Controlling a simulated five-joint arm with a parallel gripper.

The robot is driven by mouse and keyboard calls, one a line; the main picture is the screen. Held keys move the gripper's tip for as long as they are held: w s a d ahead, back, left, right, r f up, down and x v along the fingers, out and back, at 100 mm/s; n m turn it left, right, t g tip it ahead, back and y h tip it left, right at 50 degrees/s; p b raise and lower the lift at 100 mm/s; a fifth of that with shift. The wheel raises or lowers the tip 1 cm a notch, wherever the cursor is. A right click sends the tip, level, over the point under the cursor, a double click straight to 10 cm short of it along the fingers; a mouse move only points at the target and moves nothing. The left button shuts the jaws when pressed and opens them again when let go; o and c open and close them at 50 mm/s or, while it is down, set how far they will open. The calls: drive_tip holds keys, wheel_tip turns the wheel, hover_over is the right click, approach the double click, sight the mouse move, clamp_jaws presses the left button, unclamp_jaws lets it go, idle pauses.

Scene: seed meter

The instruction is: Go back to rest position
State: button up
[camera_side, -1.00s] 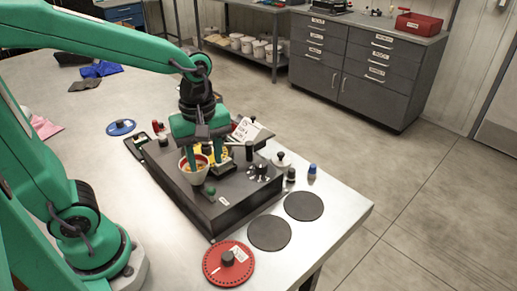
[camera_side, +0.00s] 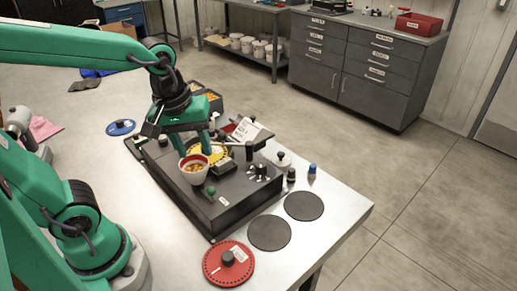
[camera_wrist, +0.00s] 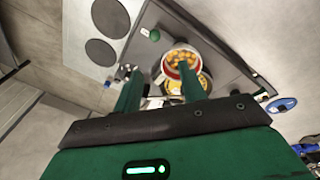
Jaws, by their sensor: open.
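My gripper (camera_side: 196,145) is open and empty above the dark seed meter box (camera_side: 222,190), just behind a cup of orange seeds. The cup (camera_side: 194,169) has a white and red rim and sits on the box top. In the wrist view the cup (camera_wrist: 181,62) shows between and beyond my two green fingers (camera_wrist: 160,95). A yellow disc (camera_side: 217,152) lies on the box behind the cup, partly hidden by my gripper. A green-knobbed lever (camera_side: 211,191) stands at the box's front.
A red disc (camera_side: 228,264) lies at the table's front edge. Two dark round pads (camera_side: 287,219) lie right of the box. A blue disc (camera_side: 121,127) lies to the left. Small bottles (camera_side: 312,172) stand at the right. A drawer cabinet (camera_side: 365,65) stands behind, across open floor.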

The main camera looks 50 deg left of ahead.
drive_tip(key=s+r+m+t, duration=0.1)
drive_tip(key=m, duration=0.2)
drive_tip(key=s+a+r+m+t, duration=0.1)
drive_tip(key=m, duration=0.2)
drive_tip(key=a+r+m+t, duration=0.1)
drive_tip(key=m, duration=0.2)
drive_tip(key=shift+s, duration=0.4)
idle(0.6)
